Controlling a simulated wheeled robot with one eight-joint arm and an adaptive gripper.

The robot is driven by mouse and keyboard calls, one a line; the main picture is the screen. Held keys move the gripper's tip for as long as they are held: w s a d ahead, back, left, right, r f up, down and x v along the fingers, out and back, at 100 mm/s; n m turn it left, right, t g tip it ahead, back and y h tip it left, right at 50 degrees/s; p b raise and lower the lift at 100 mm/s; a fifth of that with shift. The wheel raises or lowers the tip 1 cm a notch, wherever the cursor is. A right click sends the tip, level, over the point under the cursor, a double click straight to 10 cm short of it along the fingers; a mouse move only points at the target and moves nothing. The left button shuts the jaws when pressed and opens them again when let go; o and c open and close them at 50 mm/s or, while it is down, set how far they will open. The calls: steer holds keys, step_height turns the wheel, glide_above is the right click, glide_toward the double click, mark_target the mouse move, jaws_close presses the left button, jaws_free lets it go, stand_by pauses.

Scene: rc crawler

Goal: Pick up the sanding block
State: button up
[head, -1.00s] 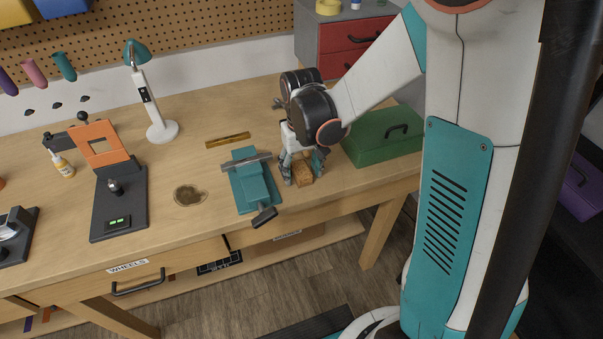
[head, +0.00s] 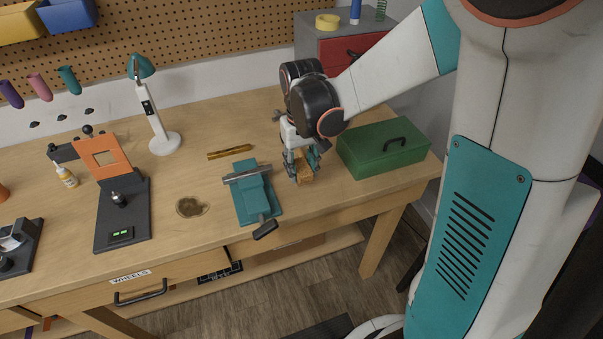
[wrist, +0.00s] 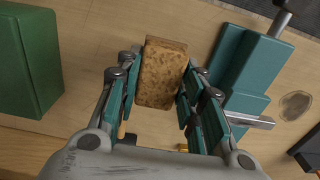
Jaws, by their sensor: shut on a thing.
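The sanding block (head: 305,172) is a brown, speckled block over the right part of the workbench, between the teal vise and the green box. My gripper (head: 302,168) points down, with its fingers on either side of the block and shut on it. In the wrist view, the block (wrist: 162,75) lies between the teal finger pads of my gripper (wrist: 158,95). The block appears a little above the bench top, but the gap is hard to judge. The fingers partly hide it in the head view.
The teal vise (head: 254,193) stands close on the left, with its handle at the bench's front edge. The green box (head: 372,157) stands close on the right. A brass-coloured bar (head: 229,152) and a white lamp (head: 163,142) are further left. Bare bench lies behind the gripper.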

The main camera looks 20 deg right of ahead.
mark_target(301, 166)
step_height(301, 166, up, 14)
steer(key=p, duration=0.4)
steer(key=shift+r, duration=0.2)
